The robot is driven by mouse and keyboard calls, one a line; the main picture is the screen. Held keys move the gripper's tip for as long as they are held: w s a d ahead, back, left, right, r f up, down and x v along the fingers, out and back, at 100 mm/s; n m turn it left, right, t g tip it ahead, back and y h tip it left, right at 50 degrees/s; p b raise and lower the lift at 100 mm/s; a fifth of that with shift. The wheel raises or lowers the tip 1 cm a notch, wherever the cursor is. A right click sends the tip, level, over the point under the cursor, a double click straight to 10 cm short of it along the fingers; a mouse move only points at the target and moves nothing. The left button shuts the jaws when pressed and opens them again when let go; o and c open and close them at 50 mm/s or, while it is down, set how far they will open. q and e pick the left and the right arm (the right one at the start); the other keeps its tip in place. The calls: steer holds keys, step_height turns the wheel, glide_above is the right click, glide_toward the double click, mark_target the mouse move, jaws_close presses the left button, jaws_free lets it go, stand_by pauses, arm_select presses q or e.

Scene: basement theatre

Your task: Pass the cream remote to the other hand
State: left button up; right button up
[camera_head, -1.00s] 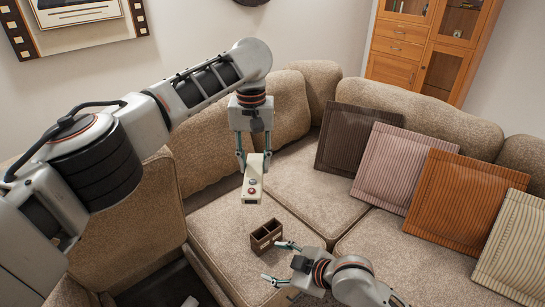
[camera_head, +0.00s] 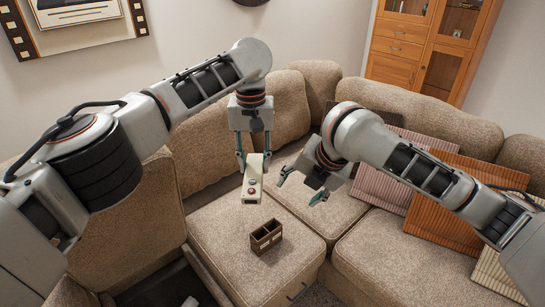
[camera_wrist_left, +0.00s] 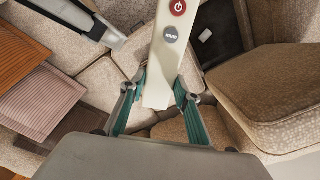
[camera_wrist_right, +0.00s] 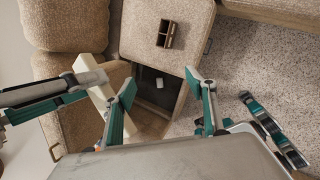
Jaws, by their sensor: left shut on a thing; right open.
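In the left wrist view the remote (camera_wrist_left: 163,62) sits between the closed fingers (camera_wrist_left: 160,92). My right gripper (camera_head: 302,184) is open and empty, to the right of the remote and apart from it. In the right wrist view nothing is between its spread fingers (camera_wrist_right: 160,84); the remote (camera_wrist_right: 92,72) shows at the left, partly hidden by my left gripper's fingers.
A brown two-compartment caddy (camera_head: 266,236) stands on the sofa seat (camera_head: 225,225) below the grippers. Striped cushions (camera_head: 440,190) lean on the backrest at right, partly behind my right arm. A small white object (camera_wrist_right: 159,83) lies in a dark recess. A wooden cabinet (camera_head: 399,48) stands behind.

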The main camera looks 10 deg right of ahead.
mark_target(255, 175)
steer(key=s+a+r+n+t+y, duration=0.1)
steer(key=a+r+n, duration=0.25)
steer(key=r, duration=0.25)
steer(key=s+a+r+n+t, duration=0.1)
steer(key=s+a+r+n, duration=0.1)
steer(key=a+r+n, duration=0.3)
steer(key=w+f, duration=0.2)
steer(key=w+a+f+m, duration=0.1)
steer(key=w+f, duration=0.1)
steer(key=f, duration=0.1)
steer(key=w+f+m, duration=0.1)
steer(key=w+f, duration=0.2)
steer(key=shift+w+a+f+m, duration=0.1)
steer(key=shift+a+m, duration=0.15)
steer(key=shift+a, duration=0.05)
steer(key=c, duration=1.2)
arm_select(q)
steer(key=o, duration=1.2)
arm_select(e)
steer(key=shift+c, duration=1.4)
